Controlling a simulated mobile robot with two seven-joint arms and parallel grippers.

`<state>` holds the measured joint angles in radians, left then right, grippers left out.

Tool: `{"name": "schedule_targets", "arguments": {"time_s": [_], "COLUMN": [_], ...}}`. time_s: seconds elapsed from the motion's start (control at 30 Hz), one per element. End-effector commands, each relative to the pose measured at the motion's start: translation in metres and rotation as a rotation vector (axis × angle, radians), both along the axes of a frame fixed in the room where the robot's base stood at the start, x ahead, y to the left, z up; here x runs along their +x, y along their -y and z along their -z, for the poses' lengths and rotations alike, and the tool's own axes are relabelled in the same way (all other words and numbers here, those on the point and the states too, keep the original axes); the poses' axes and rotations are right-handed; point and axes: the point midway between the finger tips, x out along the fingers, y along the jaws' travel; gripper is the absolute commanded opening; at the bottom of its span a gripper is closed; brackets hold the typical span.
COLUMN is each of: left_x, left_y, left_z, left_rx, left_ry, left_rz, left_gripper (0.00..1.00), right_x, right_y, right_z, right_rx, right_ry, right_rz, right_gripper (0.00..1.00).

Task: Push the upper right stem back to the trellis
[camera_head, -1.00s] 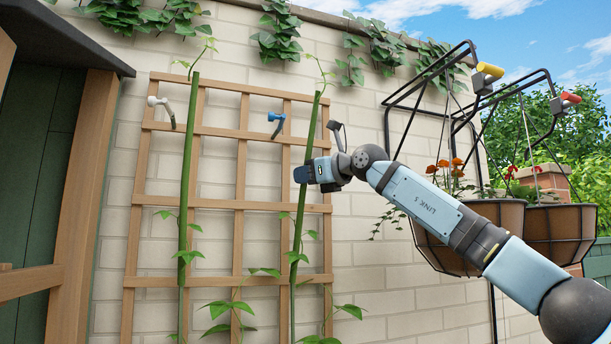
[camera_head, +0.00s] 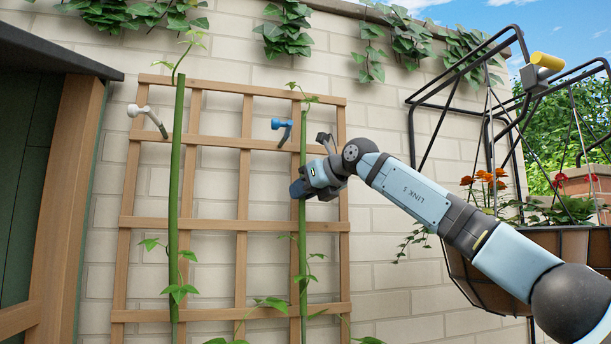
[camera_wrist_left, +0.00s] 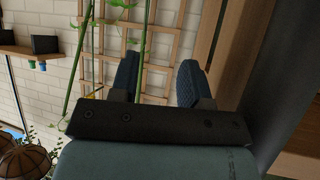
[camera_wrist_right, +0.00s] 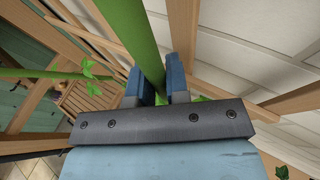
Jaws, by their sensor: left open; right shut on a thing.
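The upper right stem (camera_head: 303,235) is a green stalk standing nearly upright against the right part of the wooden trellis (camera_head: 241,185). My right gripper (camera_head: 303,190) is on it at about mid-height of the trellis. In the right wrist view the thick green stem (camera_wrist_right: 137,40) runs between the two blue fingers, and my right gripper (camera_wrist_right: 160,85) is shut on it. The left stem (camera_head: 176,170) stands upright in front of the trellis's left side. My left gripper (camera_wrist_left: 157,85) shows only in the left wrist view, open, with a thin green stem beyond its fingers.
A blue clip (camera_head: 283,131) is at the trellis top beside the right stem, and a white clip (camera_head: 147,117) is near the left stem. Hanging flower baskets (camera_head: 560,245) on a black metal rack stand at the right. A wooden post (camera_head: 65,210) borders the left.

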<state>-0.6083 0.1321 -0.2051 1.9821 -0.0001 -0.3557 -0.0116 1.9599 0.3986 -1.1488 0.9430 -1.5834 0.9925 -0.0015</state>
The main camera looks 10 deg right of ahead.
Motion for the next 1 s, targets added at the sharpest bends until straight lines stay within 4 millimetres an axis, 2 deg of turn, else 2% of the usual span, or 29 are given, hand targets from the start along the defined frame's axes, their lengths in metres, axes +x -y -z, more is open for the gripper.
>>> {"name": "schedule_targets", "arguments": {"time_s": [0.03,0.17,0.47,0.5,0.6,0.87,1.0], "left_x": [-0.005,-0.016,-0.014,-0.013,-0.011,-0.005,-0.006], "left_y": [0.001,0.004,0.006,0.006,0.005,0.005,0.005], "left_z": [-0.007,-0.003,-0.001,-0.001,-0.002,-0.007,-0.003], "left_rx": [-0.003,-0.013,-0.018,-0.016,-0.015,-0.014,-0.013], "left_ry": [-0.011,-0.036,-0.038,-0.037,-0.033,-0.018,-0.016], "left_rz": [-0.004,-0.014,-0.018,-0.017,-0.014,-0.013,-0.010], "left_gripper": [0.43,0.43,0.43,0.43,0.43,0.43,0.43], "right_x": [0.004,0.009,0.009,0.009,0.009,0.009,0.002], "right_y": [0.000,0.000,0.001,0.001,0.001,0.000,0.005], "right_z": [-0.004,-0.001,-0.001,-0.001,-0.001,0.000,-0.002], "right_rx": [-0.007,-0.006,-0.002,-0.002,-0.002,-0.004,-0.004], "right_ry": [-0.013,-0.032,-0.033,-0.032,-0.032,-0.033,-0.031], "right_rz": [0.001,0.000,0.001,0.001,0.001,0.000,0.000], "right_gripper": [0.00,0.00,0.00,0.17,0.40,0.40,0.40]}}
